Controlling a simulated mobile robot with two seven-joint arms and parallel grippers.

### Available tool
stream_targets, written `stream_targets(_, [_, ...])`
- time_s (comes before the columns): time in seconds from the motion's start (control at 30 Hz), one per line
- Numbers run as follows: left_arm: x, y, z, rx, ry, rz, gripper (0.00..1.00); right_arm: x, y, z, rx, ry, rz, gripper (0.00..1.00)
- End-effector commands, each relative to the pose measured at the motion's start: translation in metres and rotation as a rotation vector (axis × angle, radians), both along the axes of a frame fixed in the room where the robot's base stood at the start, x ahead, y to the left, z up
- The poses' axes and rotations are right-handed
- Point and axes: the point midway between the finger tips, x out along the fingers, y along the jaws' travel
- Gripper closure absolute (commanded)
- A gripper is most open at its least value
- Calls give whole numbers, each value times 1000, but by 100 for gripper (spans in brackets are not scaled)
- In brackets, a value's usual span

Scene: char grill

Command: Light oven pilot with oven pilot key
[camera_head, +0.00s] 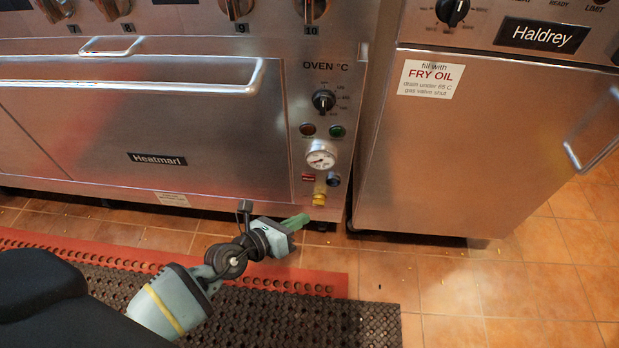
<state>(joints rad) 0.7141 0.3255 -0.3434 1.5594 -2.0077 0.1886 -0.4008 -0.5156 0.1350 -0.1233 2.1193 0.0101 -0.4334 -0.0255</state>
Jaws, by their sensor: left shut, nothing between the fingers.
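The oven (170,140) has a steel front with a control strip on its right side. The strip carries a black temperature knob (323,101), a red button (307,129), a green button (337,131) and a round gauge (320,156). Below the gauge are a yellow brass fitting (319,191), a small red label (308,177) and a dark blue knob (333,179). I cannot tell which part is the oven pilot key. My left gripper (300,221) is shut and empty, just below and left of the brass fitting, apart from it. My right gripper is out of view.
A fryer cabinet (460,170) with a FRY OIL label stands to the right, with a narrow gap between it and the oven. The oven door handle (130,87) sticks out at left. A black perforated mat (330,318) and a red mat (335,283) cover part of the tiled floor.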

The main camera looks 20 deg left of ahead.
Motion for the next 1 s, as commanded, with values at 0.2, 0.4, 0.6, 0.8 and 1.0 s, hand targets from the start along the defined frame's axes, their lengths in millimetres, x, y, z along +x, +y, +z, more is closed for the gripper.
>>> stream_targets(0.2, [10, 3, -1, 1, 0, 0, 100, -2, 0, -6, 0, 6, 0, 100])
stream_targets(0.4, [33, 9, -3, 0, 0, 0, 100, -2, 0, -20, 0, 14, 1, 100])
stream_targets(0.6, [57, 17, -3, 0, -1, 1, 100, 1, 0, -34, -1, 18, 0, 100])
stream_targets(0.8, [75, 22, -2, 0, 0, 1, 100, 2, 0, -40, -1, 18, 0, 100])
stream_targets(1.0, [84, 24, -1, -1, 0, 0, 100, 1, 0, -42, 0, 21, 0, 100])
